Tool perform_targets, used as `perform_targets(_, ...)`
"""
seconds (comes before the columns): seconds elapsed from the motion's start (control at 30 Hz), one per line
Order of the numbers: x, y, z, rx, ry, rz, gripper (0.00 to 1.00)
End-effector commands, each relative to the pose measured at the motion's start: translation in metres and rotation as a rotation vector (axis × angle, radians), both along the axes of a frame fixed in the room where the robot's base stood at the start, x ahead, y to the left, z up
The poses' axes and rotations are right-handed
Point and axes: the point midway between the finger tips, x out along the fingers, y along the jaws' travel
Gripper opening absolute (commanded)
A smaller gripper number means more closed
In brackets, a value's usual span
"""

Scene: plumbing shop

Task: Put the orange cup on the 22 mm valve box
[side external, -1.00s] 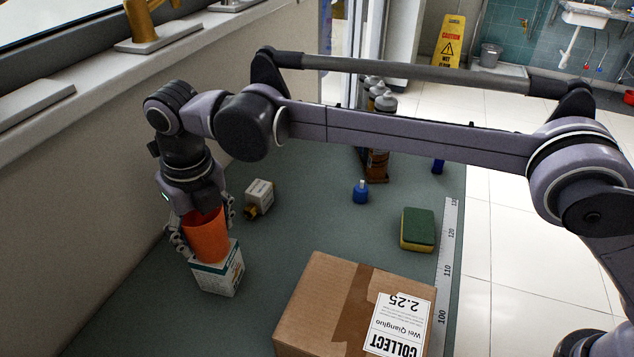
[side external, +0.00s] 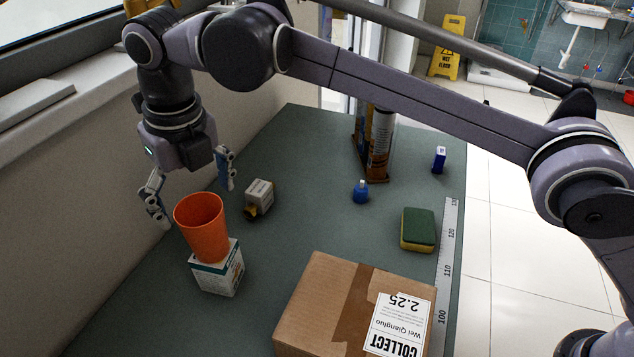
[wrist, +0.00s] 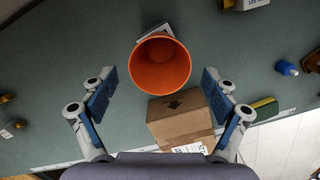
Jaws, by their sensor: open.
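The orange cup (side external: 202,228) stands upright on top of a small white and green box (side external: 217,270) at the left of the table. The cup also shows from above in the wrist view (wrist: 160,64), where it hides most of the box under it. I cannot read the label on that box. Another small white box (side external: 259,196) with a brass-coloured part at its end lies behind and to the right. My gripper (side external: 190,190) is open and empty above the cup, with its fingers apart and clear of it; it also shows in the wrist view (wrist: 157,92).
A large cardboard box (side external: 330,305) stands at the front. A wall runs along the left.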

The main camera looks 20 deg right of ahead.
Motion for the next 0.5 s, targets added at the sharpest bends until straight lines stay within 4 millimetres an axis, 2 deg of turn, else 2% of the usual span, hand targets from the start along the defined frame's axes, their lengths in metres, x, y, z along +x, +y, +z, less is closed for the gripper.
perform_targets(0.1, -0.003, -0.001, 0.018, 0.000, 0.000, 0.000, 0.87)
perform_targets(0.5, -0.005, -0.002, 0.041, 0.000, 0.000, 0.000, 0.87)
